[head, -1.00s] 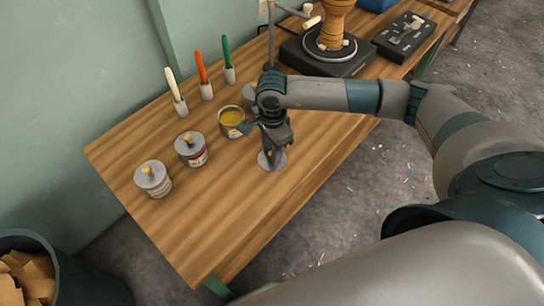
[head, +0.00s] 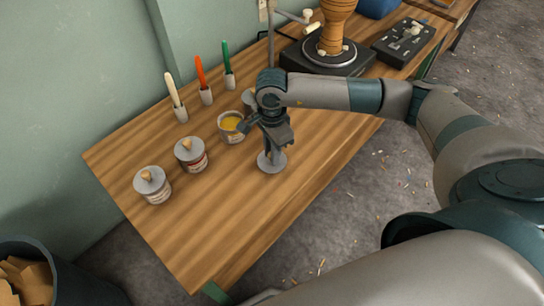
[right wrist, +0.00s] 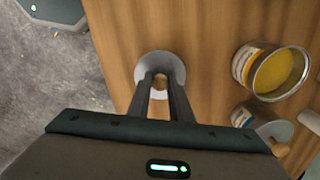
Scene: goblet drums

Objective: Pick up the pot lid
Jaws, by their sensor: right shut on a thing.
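The pot lid is a grey disc (head: 279,165) with a wooden knob, over the bench right of the open paint pot (head: 231,126). In the right wrist view the lid (right wrist: 177,62) is below the fingers, its knob (right wrist: 160,83) between their tips. My right gripper (head: 272,152) points down and is shut on the lid's knob. I cannot tell whether the lid still touches the bench. The open pot holds yellow paint and also shows in the right wrist view (right wrist: 280,72). My left gripper is not in view.
Two lidded pots (head: 152,185) (head: 191,155) stand left on the wooden bench (head: 215,215). Several brushes (head: 202,80) stand in holders along the back. A goblet drum (head: 336,25) sits on a turntable (head: 330,60) behind. The bench's near left part is clear.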

